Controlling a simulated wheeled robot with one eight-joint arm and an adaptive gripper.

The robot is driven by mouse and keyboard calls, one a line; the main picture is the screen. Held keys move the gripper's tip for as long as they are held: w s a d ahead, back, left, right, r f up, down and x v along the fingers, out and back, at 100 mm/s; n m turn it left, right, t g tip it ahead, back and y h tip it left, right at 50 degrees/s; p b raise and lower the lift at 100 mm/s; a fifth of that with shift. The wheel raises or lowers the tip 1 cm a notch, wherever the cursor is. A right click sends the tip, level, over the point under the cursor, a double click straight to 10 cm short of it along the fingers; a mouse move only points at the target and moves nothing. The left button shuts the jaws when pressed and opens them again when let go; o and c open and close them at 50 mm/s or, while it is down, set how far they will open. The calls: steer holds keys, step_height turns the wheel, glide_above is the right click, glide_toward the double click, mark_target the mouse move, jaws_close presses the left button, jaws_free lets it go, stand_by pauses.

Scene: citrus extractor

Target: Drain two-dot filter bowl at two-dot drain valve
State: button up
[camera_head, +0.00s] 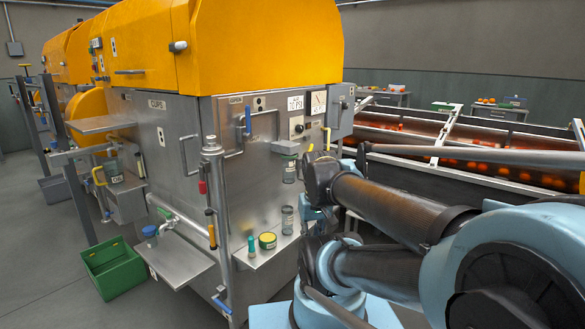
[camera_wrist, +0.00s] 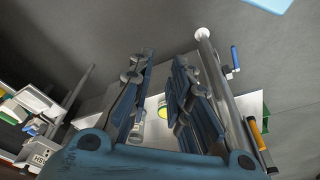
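Clear filter bowls show on the machine in the head view. One (camera_head: 115,168) hangs at the left beside a yellow valve handle (camera_head: 98,176), and another (camera_head: 289,169) hangs under a grey box on the front panel. A clear jar-like bowl (camera_head: 287,220) stands on the small front shelf. The dot marks are too small to read, so I cannot tell which bowl or valve is two-dot. My gripper (camera_wrist: 163,66) shows in the wrist view with its fingers apart and nothing between them. In the head view my arm hides most of it, near the front shelf.
The front shelf (camera_head: 262,258) also bears a yellow-lidded tin (camera_head: 267,240) and a small teal bottle (camera_head: 251,246). A vertical pipe (camera_head: 220,215) with an orange handle (camera_head: 211,230) stands left of it. A green crate (camera_head: 112,268) sits on the floor. The orange-laden conveyor (camera_head: 470,150) is behind my arm.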

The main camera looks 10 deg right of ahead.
steer(key=shift+o, duration=0.5)
steer(key=shift+w+a+r, duration=0.15)
steer(key=shift+a+r, duration=0.05)
steer(key=w+a+r+t+y, duration=0.1)
steer(key=w+a+r+y, duration=0.1)
steer(key=w, duration=0.4)
steer(key=w+a+r+t+y, duration=0.1)
steer(key=w+a+r+y, duration=0.1)
steer(key=w, duration=0.4)
steer(key=m+t+y, duration=0.1)
steer(key=t+y, duration=0.3)
steer(key=t, duration=0.8)
glide_toward(310, 150)
steer(key=x, duration=1)
steer(key=shift+w+f, duration=0.25)
steer(key=shift+w, duration=0.25)
steer(key=shift+d, duration=0.1)
jaws_close()
